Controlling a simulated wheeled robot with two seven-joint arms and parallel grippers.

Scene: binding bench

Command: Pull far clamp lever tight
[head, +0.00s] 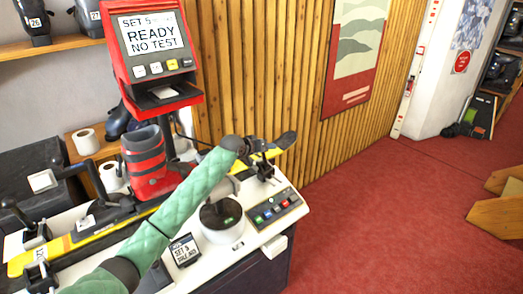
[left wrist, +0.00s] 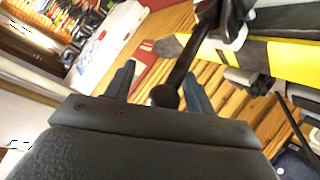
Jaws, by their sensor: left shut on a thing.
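A yellow ski (head: 24,262) lies along the bench, and its dark tip (head: 286,140) sticks out past the right end. My left arm reaches across it in the head view. My left gripper (head: 258,160) is at the far clamp near the ski's tip end; dark parts overlap there and its jaws are hard to make out. In the left wrist view the far clamp's black lever (left wrist: 182,62) runs between the two fingers of my left gripper (left wrist: 161,84), its rounded knob close to the palm. The gripper is shut on this lever. The yellow ski (left wrist: 295,60) shows beside it.
A red boot (head: 145,165) stands behind my arm. A red tester (head: 150,45) reads "READY NO TEST". The near clamp (head: 34,236) is at the left. A button panel (head: 276,209) and a round black-topped unit (head: 221,216) sit in front.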

